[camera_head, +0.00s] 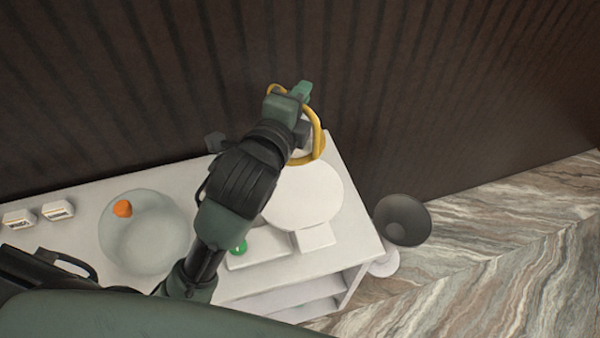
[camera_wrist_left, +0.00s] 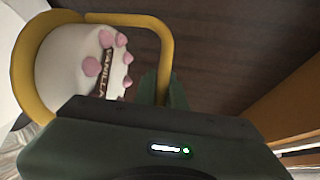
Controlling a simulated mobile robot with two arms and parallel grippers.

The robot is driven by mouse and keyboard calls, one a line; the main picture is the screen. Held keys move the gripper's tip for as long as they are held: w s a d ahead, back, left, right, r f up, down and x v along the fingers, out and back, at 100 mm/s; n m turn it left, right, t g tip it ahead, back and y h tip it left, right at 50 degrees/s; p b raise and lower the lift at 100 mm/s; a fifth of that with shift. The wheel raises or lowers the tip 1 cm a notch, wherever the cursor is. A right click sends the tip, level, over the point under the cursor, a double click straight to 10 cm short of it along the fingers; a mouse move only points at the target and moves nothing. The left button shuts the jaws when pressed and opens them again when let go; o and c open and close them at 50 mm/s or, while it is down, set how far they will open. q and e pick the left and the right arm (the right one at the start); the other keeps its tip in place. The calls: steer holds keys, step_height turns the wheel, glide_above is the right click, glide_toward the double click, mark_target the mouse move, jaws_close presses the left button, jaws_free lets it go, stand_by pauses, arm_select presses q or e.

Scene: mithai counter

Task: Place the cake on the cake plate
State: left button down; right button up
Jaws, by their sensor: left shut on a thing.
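The white cake (camera_wrist_left: 70,65) with pink dollops and a dark "VANILLA" label shows in the left wrist view. A yellow band with a looped handle (camera_wrist_left: 120,19) runs around it. My left gripper (camera_head: 300,93) is shut on the yellow handle, which also shows in the head view. The cake hangs beside the fingers, mostly hidden by my arm in the head view. A round white plate (camera_head: 305,197), which looks like the cake plate, is on the counter just below the yellow band in the picture. I cannot tell the cake's height above it. My right gripper is not in view.
A clear round bowl (camera_head: 150,240) with an orange piece (camera_head: 122,208) stands left on the white counter (camera_head: 355,225). Two small white boxes (camera_head: 57,210) lie farther left. A grey bowl-shaped object (camera_head: 402,220) stands right of the counter.

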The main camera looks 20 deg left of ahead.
arm_select(q)
steer(key=r, duration=0.1)
steer(key=d, duration=0.1)
steer(key=r, duration=0.1)
steer(key=shift+s+d+r, duration=0.2)
steer(key=shift+s+r, duration=0.05)
steer(key=shift+r, duration=0.1)
steer(key=shift+s+f, duration=0.15)
steer(key=shift+f, duration=0.65)
step_height(320, 180, down, 18)
steer(key=shift+w, duration=0.25)
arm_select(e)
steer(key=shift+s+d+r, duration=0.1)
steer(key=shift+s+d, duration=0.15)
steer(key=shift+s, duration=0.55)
arm_select(q)
steer(key=shift+b, duration=0.3)
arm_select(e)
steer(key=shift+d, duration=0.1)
arm_select(q)
steer(key=c, duration=1.8)
jaws_free()
steer(key=shift+a+f, duration=0.1)
steer(key=o, duration=0.3)
